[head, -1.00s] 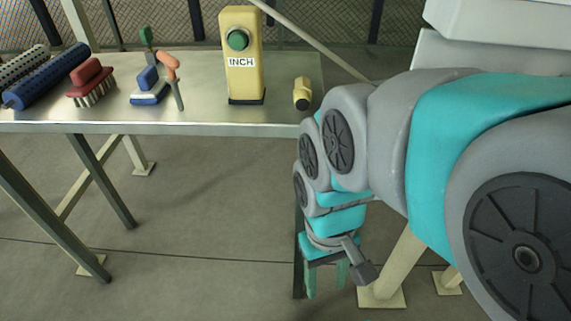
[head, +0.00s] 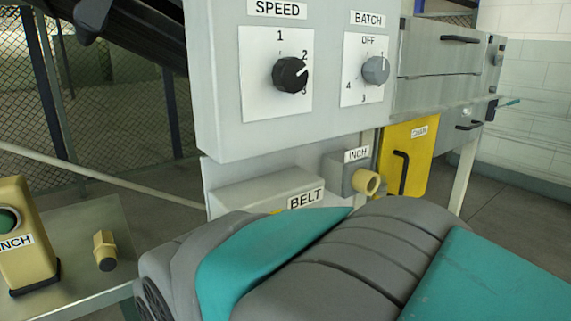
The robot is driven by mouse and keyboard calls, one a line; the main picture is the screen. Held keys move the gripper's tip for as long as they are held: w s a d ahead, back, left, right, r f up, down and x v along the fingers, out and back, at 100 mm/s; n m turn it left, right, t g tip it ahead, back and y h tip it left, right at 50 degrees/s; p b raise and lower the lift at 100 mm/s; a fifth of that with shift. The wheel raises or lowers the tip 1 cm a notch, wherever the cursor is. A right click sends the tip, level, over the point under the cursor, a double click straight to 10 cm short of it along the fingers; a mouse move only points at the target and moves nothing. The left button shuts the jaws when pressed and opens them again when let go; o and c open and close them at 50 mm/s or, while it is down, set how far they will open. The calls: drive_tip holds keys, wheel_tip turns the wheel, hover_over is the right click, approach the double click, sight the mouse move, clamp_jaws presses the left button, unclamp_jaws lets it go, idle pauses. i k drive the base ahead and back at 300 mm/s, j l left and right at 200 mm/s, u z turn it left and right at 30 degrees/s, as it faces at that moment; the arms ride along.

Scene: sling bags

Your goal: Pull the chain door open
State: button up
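The chain door (head: 418,158) is a yellow panel labelled CHAIN, right of centre in the head view. It looks closed. A black vertical bar handle (head: 402,172) is on its left part. My arm's grey and teal links fill the bottom of the view and cover the area below the door. My gripper is out of view now, so its distance from the handle cannot be told.
A grey control panel (head: 222,95) with SPEED (head: 290,75) and BATCH (head: 375,70) knobs hangs left of the door. A metal table (head: 75,235) holds the yellow INCH box (head: 22,235). Floor (head: 530,210) shows at right.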

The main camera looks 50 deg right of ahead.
sight(406, 148)
drive_tip(key=z, duration=2.6)
